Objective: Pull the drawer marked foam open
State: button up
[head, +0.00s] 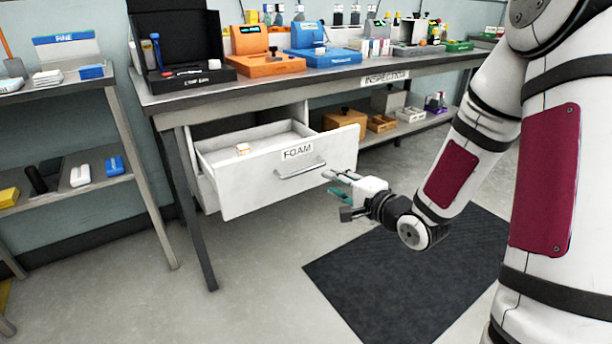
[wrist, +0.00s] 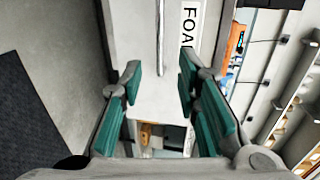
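The white drawer marked FOAM (head: 255,185) stands well out from under the bench, with its inside showing from above. Its bar handle (head: 300,169) is on the front below the FOAM label (head: 297,152). My gripper (head: 338,184) is to the right of the handle, in front of the drawer face, and apart from the handle. In the wrist view, my gripper (wrist: 158,85) has its two teal fingers spread with nothing between them. The handle (wrist: 160,38) shows as a thin upright bar beyond the fingertips, and the label (wrist: 189,35) is partly cut off.
A small white and orange item (head: 243,148) lies in the drawer. The bench (head: 270,86) carries a black case (head: 180,50) and orange and blue devices. A shelf rack (head: 85,185) stands at left. A dark mat (head: 400,270) lies on clear floor.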

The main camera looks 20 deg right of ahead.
aim_at(308, 170)
jog(key=b+x, duration=0.3)
jog(key=x, duration=0.9)
jog(key=shift+w+a+b, duration=0.15)
jog(key=shift+w+b, duration=0.2)
grip_shut()
